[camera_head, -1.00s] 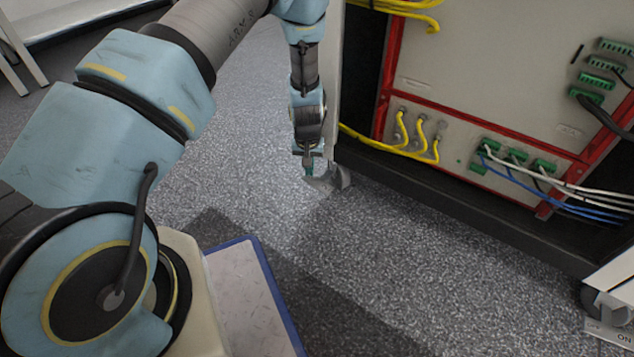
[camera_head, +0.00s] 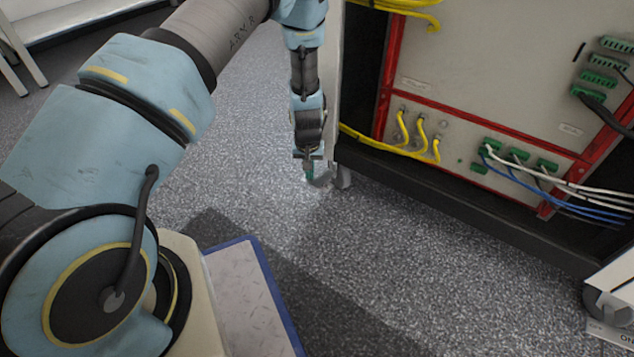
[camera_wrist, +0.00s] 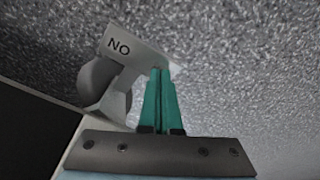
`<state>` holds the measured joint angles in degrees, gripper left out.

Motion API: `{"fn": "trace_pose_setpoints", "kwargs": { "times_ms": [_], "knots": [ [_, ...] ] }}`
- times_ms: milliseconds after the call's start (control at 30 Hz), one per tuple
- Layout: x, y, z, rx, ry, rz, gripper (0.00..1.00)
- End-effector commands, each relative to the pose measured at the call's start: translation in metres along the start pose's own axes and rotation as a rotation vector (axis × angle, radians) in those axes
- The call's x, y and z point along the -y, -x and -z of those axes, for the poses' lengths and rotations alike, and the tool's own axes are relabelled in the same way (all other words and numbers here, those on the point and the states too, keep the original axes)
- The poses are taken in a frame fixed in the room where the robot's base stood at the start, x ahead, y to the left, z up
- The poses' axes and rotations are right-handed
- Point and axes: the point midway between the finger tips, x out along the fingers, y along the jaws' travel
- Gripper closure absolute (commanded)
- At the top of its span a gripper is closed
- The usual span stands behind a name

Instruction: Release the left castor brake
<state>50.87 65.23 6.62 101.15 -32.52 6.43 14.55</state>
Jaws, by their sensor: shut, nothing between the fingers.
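The left castor (camera_head: 344,177) stands on the floor under the near left corner of the cycler rack. Its grey wheel (camera_wrist: 97,84) shows in the wrist view, with a pale brake pedal (camera_wrist: 124,46) sticking out from it. The pedal bears lettering that reads "NO" from this side, an upside-down "ON". My gripper (camera_head: 309,177) is low beside the castor, pointing down. Its teal fingers (camera_wrist: 160,72) are shut together and empty, with the tips at the pedal's edge. I cannot tell whether they touch it. The fingers and wrist hide part of the pedal and castor.
The rack (camera_head: 470,213) rises right of my gripper, with yellow cables (camera_head: 395,148) and white and blue cables (camera_head: 560,190) on it. A right castor (camera_head: 607,303) has a pedal marked "ON" (camera_head: 608,332). The speckled floor (camera_head: 400,270) in front is clear.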

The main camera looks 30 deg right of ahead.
Motion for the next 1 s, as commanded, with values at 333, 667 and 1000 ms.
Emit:
{"fn": "trace_pose_setpoints", "kwargs": {
  "times_ms": [333,667,1000],
  "knots": [
    [0.0,0.008,0.0,0.004,0.0,0.001,1.0],
    [0.001,0.034,0.004,0.003,0.0,0.001,1.0],
    [0.001,0.059,0.008,0.002,0.0,0.001,1.0]
  ]
}}
